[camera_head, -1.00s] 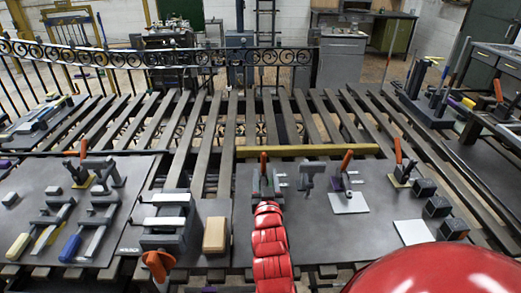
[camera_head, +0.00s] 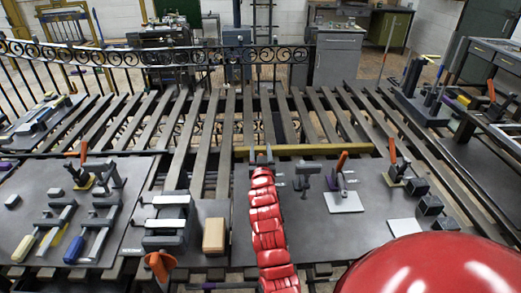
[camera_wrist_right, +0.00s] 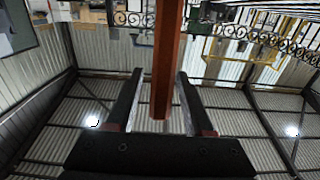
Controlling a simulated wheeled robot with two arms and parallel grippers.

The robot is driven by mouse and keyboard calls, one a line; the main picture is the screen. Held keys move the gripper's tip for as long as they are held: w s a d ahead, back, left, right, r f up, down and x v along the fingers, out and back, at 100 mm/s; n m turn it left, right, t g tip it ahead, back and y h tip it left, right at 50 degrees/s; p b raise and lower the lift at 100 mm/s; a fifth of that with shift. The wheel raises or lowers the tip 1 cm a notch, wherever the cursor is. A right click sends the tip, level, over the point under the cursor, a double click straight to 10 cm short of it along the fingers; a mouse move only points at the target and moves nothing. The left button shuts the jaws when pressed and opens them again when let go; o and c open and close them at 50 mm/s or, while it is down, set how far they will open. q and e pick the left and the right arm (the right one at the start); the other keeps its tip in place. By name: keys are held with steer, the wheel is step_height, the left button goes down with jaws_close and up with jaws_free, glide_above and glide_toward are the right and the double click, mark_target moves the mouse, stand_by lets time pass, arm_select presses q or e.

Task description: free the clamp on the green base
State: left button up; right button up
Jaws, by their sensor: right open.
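The clamp on the green base is almost fully hidden behind my red right arm in the head view. Its orange-red handle (camera_wrist_right: 168,60) shows large in the right wrist view. My right gripper (camera_wrist_right: 160,74) is open, with one dark finger on each side of that handle and a visible gap on both sides. In the head view the right gripper (camera_head: 262,155) is small, at the far end of the red arm. My left gripper is not in view.
Other orange-handled clamps stand close by: one on a white plate (camera_head: 345,202), one further right (camera_head: 397,165), one at left (camera_head: 82,168). A wooden block (camera_head: 214,235) and a grey fixture with white bars (camera_head: 168,222) lie left of the arm. A yellow bar (camera_head: 310,150) runs behind.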

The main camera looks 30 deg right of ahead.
jaws_close()
stand_by(1.4)
